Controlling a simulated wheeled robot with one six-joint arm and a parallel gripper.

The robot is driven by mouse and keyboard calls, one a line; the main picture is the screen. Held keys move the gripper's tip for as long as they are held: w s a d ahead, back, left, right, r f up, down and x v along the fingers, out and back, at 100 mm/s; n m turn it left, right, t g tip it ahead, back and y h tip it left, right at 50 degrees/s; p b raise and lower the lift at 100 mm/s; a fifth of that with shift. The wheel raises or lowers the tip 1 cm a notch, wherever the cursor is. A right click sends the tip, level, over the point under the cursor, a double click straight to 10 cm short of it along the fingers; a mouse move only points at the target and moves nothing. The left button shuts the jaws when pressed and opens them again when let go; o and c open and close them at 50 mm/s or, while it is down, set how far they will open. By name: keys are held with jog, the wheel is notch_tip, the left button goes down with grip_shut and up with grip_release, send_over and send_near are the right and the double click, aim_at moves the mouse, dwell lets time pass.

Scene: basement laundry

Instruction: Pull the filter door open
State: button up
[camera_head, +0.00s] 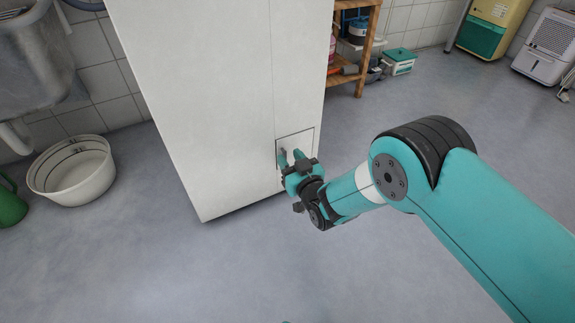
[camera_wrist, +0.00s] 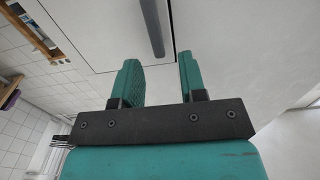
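The filter door (camera_head: 305,141) is a small, outlined square panel low on the white cabinet's front (camera_head: 297,60). It looks flush with that front, so it appears shut. In the wrist view the door (camera_wrist: 100,30) fills the upper middle, with a dark grey bar handle (camera_wrist: 152,25) on it. My gripper (camera_head: 291,154) is in front of the door, fingers pointing at it. The wrist view shows my gripper (camera_wrist: 158,62) open and empty, with the handle's end in line with the gap between the fingers. I cannot tell whether the fingertips reach around the handle.
A white basin (camera_head: 75,175) stands on the floor at the left, beside a green can (camera_head: 10,205). A wooden shelf (camera_head: 360,75) stands behind the cabinet. A dehumidifier (camera_head: 545,48) is at the far right. The floor before the cabinet is clear.

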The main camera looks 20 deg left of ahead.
jog(key=shift+b+x, duration=0.35)
jog(key=shift+x, duration=0.55)
grip_shut()
jog(key=shift+d, duration=0.15)
